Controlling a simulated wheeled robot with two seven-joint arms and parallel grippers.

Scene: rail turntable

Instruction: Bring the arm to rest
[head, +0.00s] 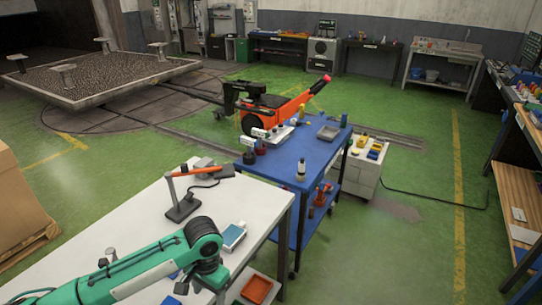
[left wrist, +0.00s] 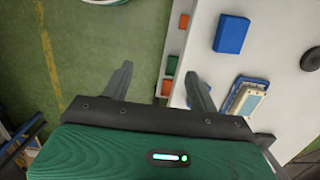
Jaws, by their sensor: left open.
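My left arm (head: 135,265) is green and reaches in from the lower left over the white table (head: 130,220). Its dark end joint bends down near the table's right end. In the left wrist view my left gripper (left wrist: 160,88) shows two dark fingers spread wide apart, with nothing between them. It is over the edge of the white table, partly above the green floor. I cannot make out the fingertips in the head view. My right gripper is not in view.
Near the arm on the table are a blue block (left wrist: 231,34) and a small blue-and-white device (head: 233,236). An orange-armed stand (head: 185,200) is behind them. A blue cart (head: 290,165) stands beyond. Orange and green bins (left wrist: 168,75) sit below the table edge.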

